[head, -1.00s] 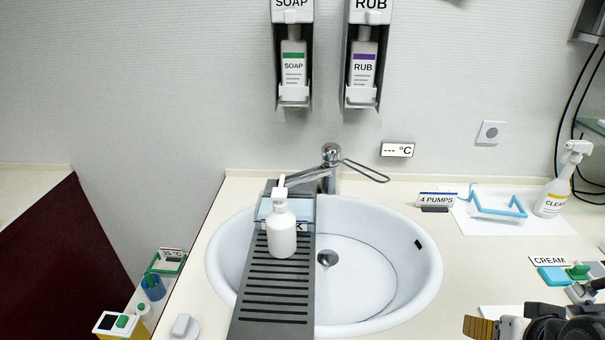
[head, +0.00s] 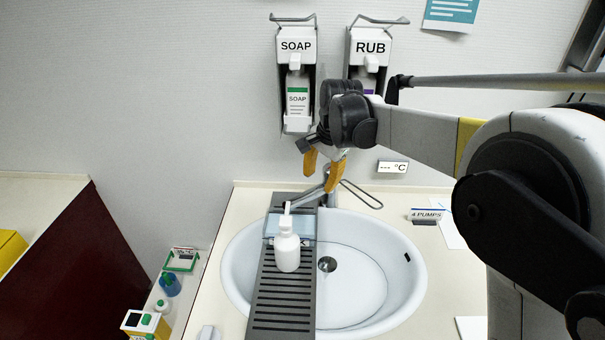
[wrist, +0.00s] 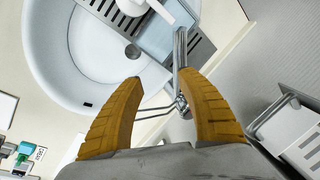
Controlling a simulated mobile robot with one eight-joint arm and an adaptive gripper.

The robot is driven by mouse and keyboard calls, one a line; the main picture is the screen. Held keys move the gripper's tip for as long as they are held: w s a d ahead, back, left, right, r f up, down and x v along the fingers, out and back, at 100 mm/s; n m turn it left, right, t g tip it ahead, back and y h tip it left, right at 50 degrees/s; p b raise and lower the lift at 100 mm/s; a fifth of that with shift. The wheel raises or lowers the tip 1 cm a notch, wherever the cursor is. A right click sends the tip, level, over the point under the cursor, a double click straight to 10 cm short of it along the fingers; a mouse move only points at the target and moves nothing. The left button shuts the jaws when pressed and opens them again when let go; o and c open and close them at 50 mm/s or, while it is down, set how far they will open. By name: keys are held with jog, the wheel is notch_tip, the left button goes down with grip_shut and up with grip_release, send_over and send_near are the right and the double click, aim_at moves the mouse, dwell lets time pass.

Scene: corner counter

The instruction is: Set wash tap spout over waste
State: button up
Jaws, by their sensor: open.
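The chrome wash tap (head: 330,183) stands behind the basin (head: 392,290). Its spout (head: 308,199) points left over the grey slatted board, to the left of the round waste (head: 327,264). The wire-loop lever (head: 365,195) sticks out to the right. My gripper (head: 322,168) is open and empty, its orange fingers pointing down above the tap. In the wrist view the spout (wrist: 180,48) runs upward beyond the right fingertip, and the tap body and lever (wrist: 155,112) show between the fingers (wrist: 159,80). I cannot tell whether a finger touches the spout.
The slatted board (head: 280,315) lies across the basin's left side, bearing a white pump bottle (head: 287,250) and a blue-topped item (head: 272,228). SOAP (head: 296,75) and RUB (head: 370,48) dispensers hang close behind my gripper.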

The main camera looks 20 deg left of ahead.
jog(key=p, duration=0.1)
send_near(293, 201)
jog(key=shift+m+g, duration=0.3)
jog(key=shift+g, duration=0.1)
jog(key=f, duration=0.3)
jog(key=w+a+f, duration=0.1)
jog(key=f, duration=0.3)
jog(key=a+f+b, duration=0.1)
jog(key=f, duration=0.3)
jog(key=shift+w+f, duration=0.1)
jog(key=shift+w, duration=0.25)
grip_shut()
